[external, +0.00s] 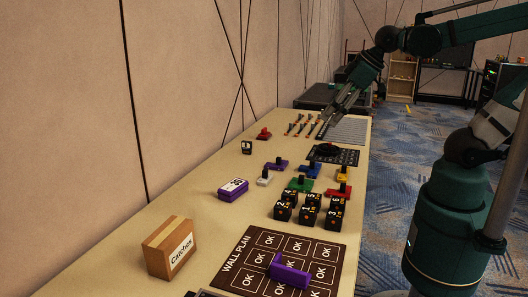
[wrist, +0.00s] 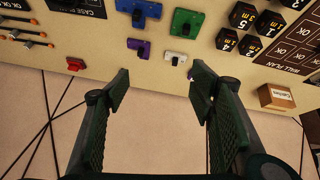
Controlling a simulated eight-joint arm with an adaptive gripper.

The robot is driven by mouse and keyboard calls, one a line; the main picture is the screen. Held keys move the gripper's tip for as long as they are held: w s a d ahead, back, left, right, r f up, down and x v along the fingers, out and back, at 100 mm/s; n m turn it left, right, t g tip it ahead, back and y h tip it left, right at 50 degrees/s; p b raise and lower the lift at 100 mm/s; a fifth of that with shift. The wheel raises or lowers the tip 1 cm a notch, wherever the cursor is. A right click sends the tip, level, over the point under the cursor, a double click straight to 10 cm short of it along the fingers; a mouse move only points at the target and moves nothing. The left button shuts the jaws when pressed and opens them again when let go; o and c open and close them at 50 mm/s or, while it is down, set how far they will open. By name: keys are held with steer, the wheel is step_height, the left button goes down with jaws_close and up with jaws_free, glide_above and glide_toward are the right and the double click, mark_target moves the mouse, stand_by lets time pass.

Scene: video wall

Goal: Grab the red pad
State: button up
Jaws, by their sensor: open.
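Two red pieces with dark tops show in the external view; I cannot tell for certain which is the red pad. One small red piece (external: 264,134) lies alone near the table's wall-side edge. It also shows in the wrist view (wrist: 75,65), left of my fingers. The other red piece (external: 336,194) sits near the open-side edge, beside the dark numbered cubes; I do not make it out in the wrist view. My gripper (external: 328,122) is at the far part of the table. In the wrist view my gripper (wrist: 160,82) has its fingers wide apart with nothing between them.
Purple (external: 277,166), white (external: 263,181), blue (external: 303,170) and green (external: 299,187) knobbed pieces lie mid-table. Numbered cubes (external: 308,216), a purple labelled block (external: 233,191) and a Catches box (external: 169,248) are nearer. Orange-tipped tools (external: 300,125) lie beyond. The wall borders the table's left side.

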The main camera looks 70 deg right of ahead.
steer(key=w+d+r+n+g+h+p, duration=0.1)
steer(key=w+d+r+n, duration=0.15)
steer(key=w, duration=0.35)
steer(key=w+d+r+n+p, duration=0.1)
steer(key=w+d+n, duration=0.1)
steer(key=w+d, duration=0.3)
steer(key=n+g+h+p, duration=0.3)
steer(key=n+g+p, duration=0.25)
steer(key=n, duration=0.65)
glide_above(264, 129)
steer(key=a, duration=0.2)
step_height(264, 129, down, 21)
steer(key=shift+a+f+b, duration=0.1)
steer(key=shift+f+b, duration=0.05)
steer(key=shift+b, duration=0.15)
steer(key=shift+b+x, duration=0.3)
steer(key=shift+x, duration=1)
